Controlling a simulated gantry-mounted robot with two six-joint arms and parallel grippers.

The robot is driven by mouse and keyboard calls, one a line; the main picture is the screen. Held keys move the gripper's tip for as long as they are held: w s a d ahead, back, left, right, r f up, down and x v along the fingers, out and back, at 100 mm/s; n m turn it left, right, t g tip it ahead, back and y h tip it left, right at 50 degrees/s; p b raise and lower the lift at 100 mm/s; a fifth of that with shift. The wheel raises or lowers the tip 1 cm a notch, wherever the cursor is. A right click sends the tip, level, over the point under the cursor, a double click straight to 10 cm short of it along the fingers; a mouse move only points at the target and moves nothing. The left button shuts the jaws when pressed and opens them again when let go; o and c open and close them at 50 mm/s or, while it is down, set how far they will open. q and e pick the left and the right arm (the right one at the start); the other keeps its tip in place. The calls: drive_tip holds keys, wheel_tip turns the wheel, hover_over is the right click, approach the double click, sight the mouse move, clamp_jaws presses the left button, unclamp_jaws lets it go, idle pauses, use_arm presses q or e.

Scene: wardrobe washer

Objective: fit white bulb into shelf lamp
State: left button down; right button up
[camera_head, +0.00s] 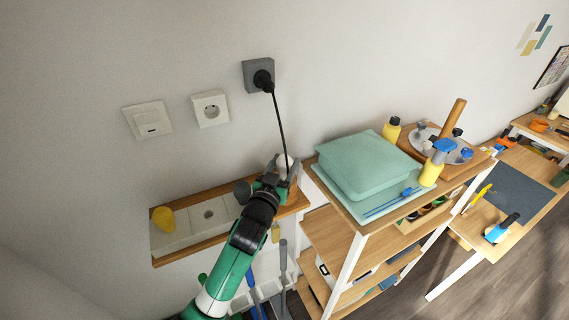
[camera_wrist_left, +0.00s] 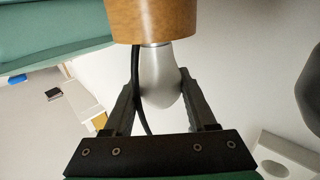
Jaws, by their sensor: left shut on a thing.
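The white bulb (camera_wrist_left: 162,78) is between the two fingers of my left gripper (camera_wrist_left: 161,88), which is shut on it. In the wrist view its narrow neck meets the end of the round wooden lamp body (camera_wrist_left: 152,18), in line with it; how deep it sits cannot be told. In the head view my left gripper (camera_head: 276,178) is over the right end of the wall shelf (camera_head: 224,233), with the pale bulb (camera_head: 284,162) at its tip. The wooden lamp (camera_head: 293,188) is partly hidden behind the gripper. My right gripper is not in view.
A dark grey rounded thing (camera_head: 242,190) stands just left of the gripper. A black cord (camera_head: 279,118) hangs from the wall plug (camera_head: 262,77) close by the gripper. A yellow object (camera_head: 162,219) lies at the shelf's left. Folded green cloth (camera_head: 365,165) tops the rack at right.

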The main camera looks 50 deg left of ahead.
use_arm(q)
drive_tip(key=shift+f+b, duration=0.3)
drive_tip(key=shift+f, duration=0.2)
drive_tip(key=shift+c, duration=0.6)
unclamp_jaws()
drive_tip(key=shift+r, duration=0.1)
drive_tip(key=shift+s, duration=0.1)
drive_tip(key=v, duration=1.1)
drive_tip(key=shift+s+d, duration=0.2)
